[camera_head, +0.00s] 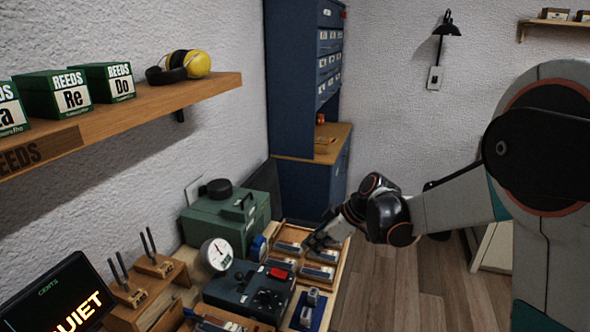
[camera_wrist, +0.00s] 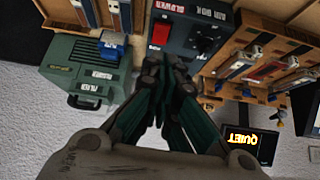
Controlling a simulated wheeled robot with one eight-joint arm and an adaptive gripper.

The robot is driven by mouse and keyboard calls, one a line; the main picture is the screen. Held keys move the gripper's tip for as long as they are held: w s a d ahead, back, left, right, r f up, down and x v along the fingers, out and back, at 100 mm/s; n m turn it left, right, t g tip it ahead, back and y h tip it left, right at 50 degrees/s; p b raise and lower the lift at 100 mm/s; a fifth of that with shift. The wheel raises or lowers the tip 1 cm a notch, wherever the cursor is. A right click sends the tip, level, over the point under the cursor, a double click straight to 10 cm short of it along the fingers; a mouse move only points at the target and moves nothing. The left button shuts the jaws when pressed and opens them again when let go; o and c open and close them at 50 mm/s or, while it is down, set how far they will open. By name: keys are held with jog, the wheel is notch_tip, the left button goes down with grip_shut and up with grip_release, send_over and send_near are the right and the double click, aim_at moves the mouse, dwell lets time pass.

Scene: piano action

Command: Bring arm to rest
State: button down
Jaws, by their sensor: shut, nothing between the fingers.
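My arm reaches in from the right in the head view. My gripper (camera_head: 318,240) is over the far right part of the bench, close to a wooden tray (camera_head: 290,231) with several grey bars. In the wrist view my gripper (camera_wrist: 168,62) is shut, with its fingertips together and nothing between them. The fingertips are in front of the dark blower box (camera_wrist: 195,25) with its red switch. In the head view the blower box (camera_head: 245,290) stands nearer than my gripper. I cannot tell the exact gap between the fingers and the tray.
A green case (camera_head: 225,222) stands against the wall, with a round white gauge (camera_head: 217,254) before it. Tuning forks (camera_head: 150,246) stand upright at the left, near a display reading QUIET (camera_head: 65,300). A shelf (camera_head: 150,105) overhangs the left. Floor (camera_head: 425,285) is clear at the right.

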jog(key=s+d+r+m+t+h+b, duration=0.1)
jog(key=s+d+r+m+h, duration=0.2)
jog(key=s, duration=0.4)
jog(key=s+d+r+m+t+h, duration=0.1)
jog(key=s+d+r+m, duration=0.35)
jog(key=s, duration=0.35)
jog(key=s+d+m+t+h+b, duration=0.1)
jog(key=s+d+m, duration=0.4)
jog(key=s, duration=0.8)
jog(key=shift+d+f+m+t+h, duration=0.25)
jog(key=shift+d+m+t+h, duration=0.25)
jog(key=shift+t+h, duration=0.4)
